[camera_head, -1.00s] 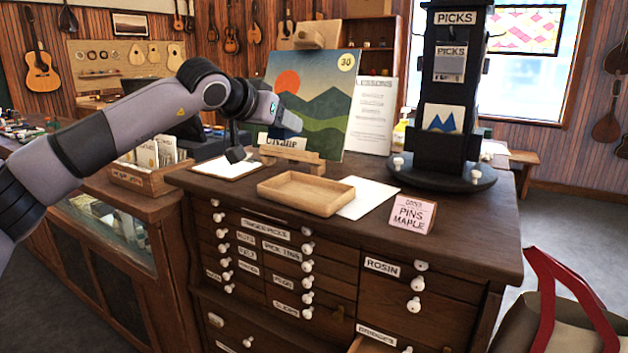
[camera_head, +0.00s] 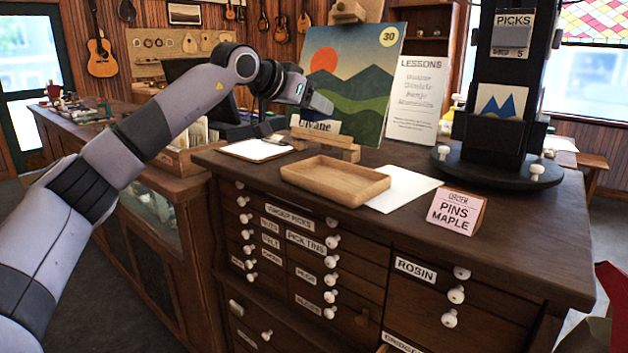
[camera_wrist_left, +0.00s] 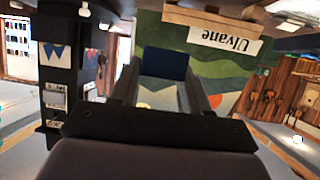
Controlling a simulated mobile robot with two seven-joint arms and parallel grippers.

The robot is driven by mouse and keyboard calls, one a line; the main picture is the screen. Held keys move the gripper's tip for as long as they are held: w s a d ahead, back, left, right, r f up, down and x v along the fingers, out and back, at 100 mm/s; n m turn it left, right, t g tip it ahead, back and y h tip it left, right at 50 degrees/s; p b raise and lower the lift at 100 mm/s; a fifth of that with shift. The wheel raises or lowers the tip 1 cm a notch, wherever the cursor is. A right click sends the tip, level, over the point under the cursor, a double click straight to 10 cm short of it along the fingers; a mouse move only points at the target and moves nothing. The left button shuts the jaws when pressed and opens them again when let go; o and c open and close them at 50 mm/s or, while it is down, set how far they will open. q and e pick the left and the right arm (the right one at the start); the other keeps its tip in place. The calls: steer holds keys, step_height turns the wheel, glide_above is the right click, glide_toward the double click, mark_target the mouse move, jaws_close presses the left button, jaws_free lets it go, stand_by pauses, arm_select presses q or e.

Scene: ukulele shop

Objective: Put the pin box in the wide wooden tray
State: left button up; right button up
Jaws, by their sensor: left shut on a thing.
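The wide wooden tray (camera_head: 335,175) lies empty on top of the drawer cabinet in the head view. My left gripper (camera_head: 318,103) is in the air above and behind the tray, in front of the landscape painting. In the left wrist view its two fingers (camera_wrist_left: 163,92) are shut on a small dark blue box, the pin box (camera_wrist_left: 165,64). No label on it can be read. The box is hard to make out in the head view. My right gripper is in neither view.
A white sheet (camera_head: 408,190) lies beside the tray. A pink pins sign (camera_head: 456,212) and a black picks stand (camera_head: 500,150) are to the right. A clipboard (camera_head: 255,149) and the painting (camera_head: 350,75) on its easel are behind. Bare cabinet top lies in front.

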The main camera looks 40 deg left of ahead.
arm_select(q)
step_height(320, 180, down, 7)
steer(key=shift+f+b, duration=0.2)
steer(key=shift+b, duration=1)
steer(key=shift+f, duration=2.45)
steer(key=shift+f+b, duration=0.15)
steer(key=shift+b, duration=0.15)
steer(key=o, duration=0.7)
steer(key=shift+o, duration=0.2)
